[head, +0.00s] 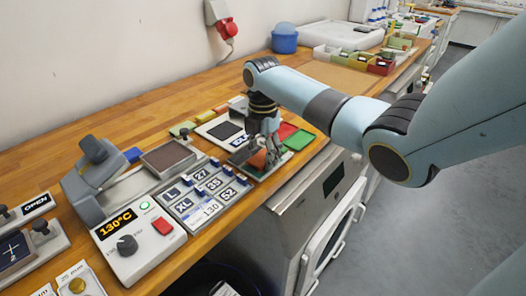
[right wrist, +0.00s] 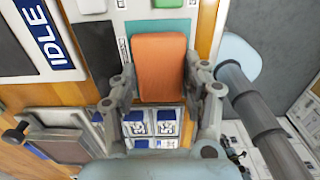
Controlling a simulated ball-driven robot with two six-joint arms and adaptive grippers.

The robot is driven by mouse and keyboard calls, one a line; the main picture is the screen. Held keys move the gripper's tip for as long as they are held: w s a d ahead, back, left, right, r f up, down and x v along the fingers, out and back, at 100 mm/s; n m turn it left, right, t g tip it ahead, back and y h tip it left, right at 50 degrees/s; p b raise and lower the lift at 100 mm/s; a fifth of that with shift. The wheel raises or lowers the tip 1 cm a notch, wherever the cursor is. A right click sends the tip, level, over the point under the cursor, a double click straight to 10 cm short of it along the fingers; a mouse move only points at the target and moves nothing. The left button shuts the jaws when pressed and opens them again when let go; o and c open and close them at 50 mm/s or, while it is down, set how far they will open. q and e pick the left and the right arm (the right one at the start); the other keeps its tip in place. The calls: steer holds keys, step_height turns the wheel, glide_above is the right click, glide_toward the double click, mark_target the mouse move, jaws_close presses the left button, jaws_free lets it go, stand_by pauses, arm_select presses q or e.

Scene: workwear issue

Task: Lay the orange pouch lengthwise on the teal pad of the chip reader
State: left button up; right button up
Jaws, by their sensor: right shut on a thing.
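The orange pouch (right wrist: 160,68) is between the two fingers of my right gripper (right wrist: 163,82) in the right wrist view. Its long side runs up and down that picture. In the head view the right gripper (head: 262,150) points down and mostly covers the pouch (head: 258,160). A white device with an IDLE label (right wrist: 45,35) and a dark panel (head: 223,130) is beside the gripper. My left gripper is out of view.
A red pad (head: 287,130) and a green pad (head: 299,140) are right of the gripper. Size tiles (head: 205,190) and a 130°C heating unit (head: 135,235) stand nearer. The counter's front edge is close on the right. Open wood (head: 140,115) lies toward the wall.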

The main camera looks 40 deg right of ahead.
mark_target(263, 157)
steer(key=shift+f, duration=0.2)
steer(key=o, duration=1.1)
steer(key=shift+o, duration=0.2)
steer(key=shift+r, duration=0.1)
step_height(263, 157, up, 12)
steer(key=b, duration=0.1)
